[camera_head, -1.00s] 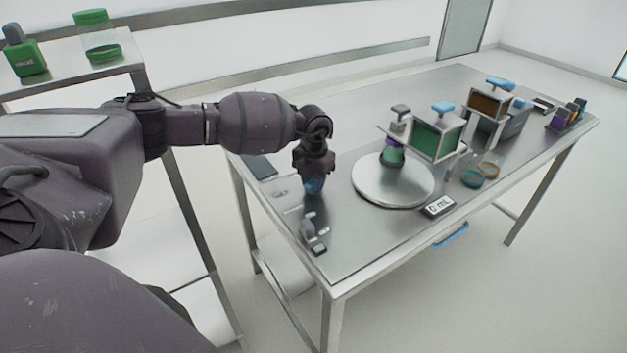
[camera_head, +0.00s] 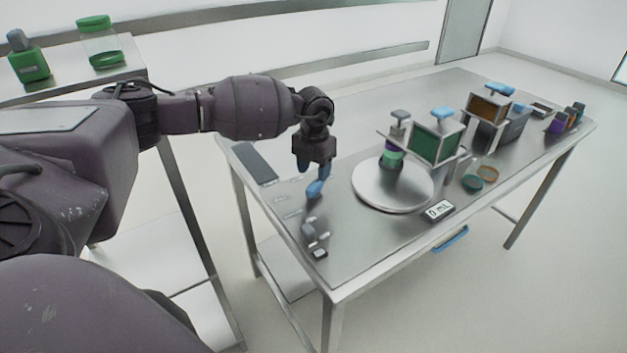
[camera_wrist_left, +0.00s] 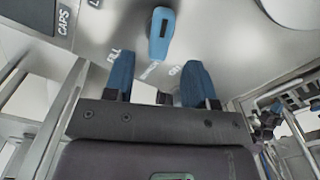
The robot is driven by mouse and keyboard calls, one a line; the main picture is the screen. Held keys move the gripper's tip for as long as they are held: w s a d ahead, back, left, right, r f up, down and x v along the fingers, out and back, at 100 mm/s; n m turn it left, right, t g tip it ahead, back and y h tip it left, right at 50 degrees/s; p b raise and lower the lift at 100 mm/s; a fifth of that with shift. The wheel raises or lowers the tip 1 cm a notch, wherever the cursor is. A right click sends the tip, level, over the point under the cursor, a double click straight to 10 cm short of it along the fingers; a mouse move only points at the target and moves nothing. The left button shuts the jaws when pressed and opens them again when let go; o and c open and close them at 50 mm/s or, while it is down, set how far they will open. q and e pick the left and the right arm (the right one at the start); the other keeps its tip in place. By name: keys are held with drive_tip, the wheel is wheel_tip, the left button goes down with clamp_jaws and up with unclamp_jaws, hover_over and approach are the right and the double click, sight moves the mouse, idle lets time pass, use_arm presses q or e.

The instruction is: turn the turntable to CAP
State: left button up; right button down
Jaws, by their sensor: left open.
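In the left wrist view the lever (camera_wrist_left: 161,35) points toward a middle label (camera_wrist_left: 150,70) that I cannot read clearly, between FILL (camera_wrist_left: 113,55) and another short label. My left gripper (camera_head: 313,167) points down just above the lever, open and empty. In the left wrist view its blue fingers (camera_wrist_left: 158,85) are apart from the lever. My right gripper is out of view.
A green-fronted dispenser (camera_head: 435,143) stands over the turntable's back, with an orange-brown one (camera_head: 487,106) beyond. A "0 mL" display (camera_head: 438,210) sits at the front edge. Small grey fixtures (camera_head: 310,235) lie front left. Shallow rings (camera_head: 472,182) lie right of the turntable.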

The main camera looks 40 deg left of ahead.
sight(314, 184)
use_arm(q)
wheel_tip(314, 184, up, 5)
drive_tip(key=shift+r, duration=0.15)
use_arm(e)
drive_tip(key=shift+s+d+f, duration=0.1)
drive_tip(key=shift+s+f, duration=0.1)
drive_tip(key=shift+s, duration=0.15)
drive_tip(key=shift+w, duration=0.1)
